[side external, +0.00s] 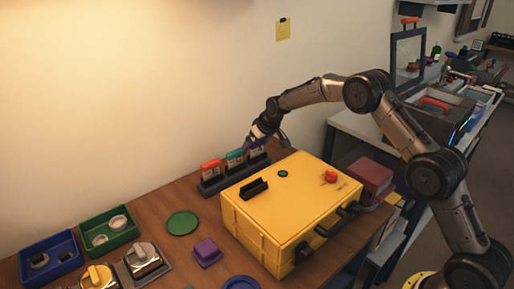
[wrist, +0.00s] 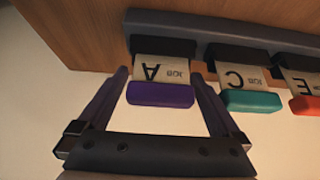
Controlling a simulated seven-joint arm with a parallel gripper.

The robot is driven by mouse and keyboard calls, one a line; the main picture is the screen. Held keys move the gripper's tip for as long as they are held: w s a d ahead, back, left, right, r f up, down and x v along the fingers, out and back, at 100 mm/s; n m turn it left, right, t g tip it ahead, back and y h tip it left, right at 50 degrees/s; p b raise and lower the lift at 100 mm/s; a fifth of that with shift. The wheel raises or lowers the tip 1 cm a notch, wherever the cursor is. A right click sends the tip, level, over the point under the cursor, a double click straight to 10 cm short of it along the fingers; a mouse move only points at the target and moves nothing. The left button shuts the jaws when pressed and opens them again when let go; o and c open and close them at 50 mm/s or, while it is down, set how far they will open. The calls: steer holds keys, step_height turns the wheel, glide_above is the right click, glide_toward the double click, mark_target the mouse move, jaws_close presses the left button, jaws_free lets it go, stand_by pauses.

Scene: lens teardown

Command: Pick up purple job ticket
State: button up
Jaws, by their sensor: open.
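The purple job ticket (wrist: 160,94) stands in the rack in the wrist view, a pale card marked A with a purple top. My gripper (wrist: 160,78) is open, with one finger on each side of the purple top and gaps showing between. In the side view my gripper (side external: 266,138) is at the right end of the ticket rack (side external: 212,188), partly covering the ticket there. The rack also shows in the wrist view (wrist: 215,32).
The teal ticket C (wrist: 250,101) stands close beside my right finger, with the red-orange ticket E (wrist: 305,104) beyond it. A yellow case (side external: 285,215) sits just in front of the rack. The wall is close behind.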

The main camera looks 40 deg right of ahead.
steer(key=c, duration=1.2)
steer(key=shift+r, duration=0.1)
steer(key=shift+r, duration=0.5)
step_height(320, 180, up, 2)
steer(key=shift+r, duration=0.15)
steer(key=shift+s+a+r, duration=0.15)
steer(key=shift+s+r, duration=2.2)
steer(key=shift+r, duration=0.1)
steer(key=shift+s+a+r, duration=0.2)
steer(key=shift+s+r, duration=2.1)
steer(key=shift+r, duration=0.1)
steer(key=shift+s+a+r, duration=0.15)
steer(key=shift+s+r, duration=2.2)
steer(key=shift+r, duration=0.1)
